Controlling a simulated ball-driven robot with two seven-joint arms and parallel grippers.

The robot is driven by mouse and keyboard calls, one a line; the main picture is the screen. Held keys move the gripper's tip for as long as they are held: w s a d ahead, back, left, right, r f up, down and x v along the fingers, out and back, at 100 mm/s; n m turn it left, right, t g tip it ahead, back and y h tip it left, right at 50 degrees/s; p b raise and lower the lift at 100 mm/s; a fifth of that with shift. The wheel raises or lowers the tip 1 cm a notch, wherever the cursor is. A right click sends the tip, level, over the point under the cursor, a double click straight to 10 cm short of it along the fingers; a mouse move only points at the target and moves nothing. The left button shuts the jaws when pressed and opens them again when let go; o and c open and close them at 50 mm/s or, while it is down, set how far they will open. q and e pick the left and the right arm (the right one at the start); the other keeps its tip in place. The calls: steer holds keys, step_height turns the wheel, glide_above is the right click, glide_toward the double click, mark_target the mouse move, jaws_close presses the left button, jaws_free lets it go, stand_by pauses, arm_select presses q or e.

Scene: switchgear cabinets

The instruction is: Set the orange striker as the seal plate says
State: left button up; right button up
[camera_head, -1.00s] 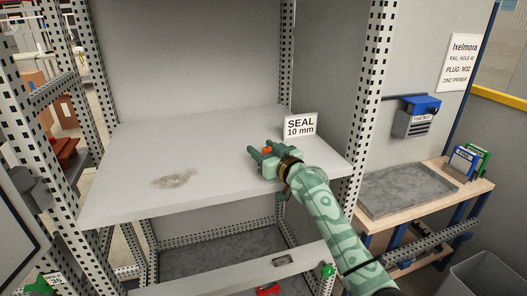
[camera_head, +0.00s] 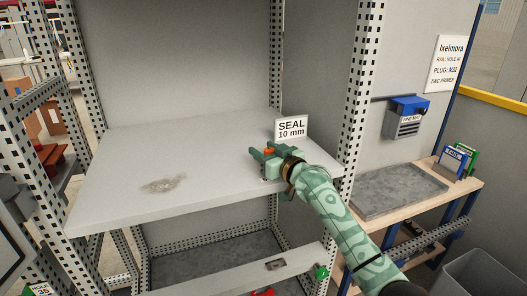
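The white seal plate (camera_head: 291,127) stands upright on the grey shelf (camera_head: 120,200), near its right back corner, and reads "SEAL 10 mm". My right gripper (camera_head: 262,154) is over the right part of the shelf, just left of and in front of the plate. A small orange piece (camera_head: 269,151), which may be the striker, shows at its fingers. The fingers partly hide it, and I cannot tell whether they grip it. My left gripper is out of view.
Perforated posts (camera_head: 358,90) frame the shelf. A lower rail (camera_head: 235,277) with a green knob (camera_head: 321,272) runs below. At right, a wooden bench holds a grey tray (camera_head: 400,190); a blue-topped box (camera_head: 408,118) hangs above it. The shelf's left half is clear except for a stain (camera_head: 163,185).

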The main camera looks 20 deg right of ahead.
steer(key=p+v, duration=0.5)
steer(key=v, duration=1.1)
steer(key=shift+s+d, duration=0.1)
steer(key=shift+s, duration=0.05)
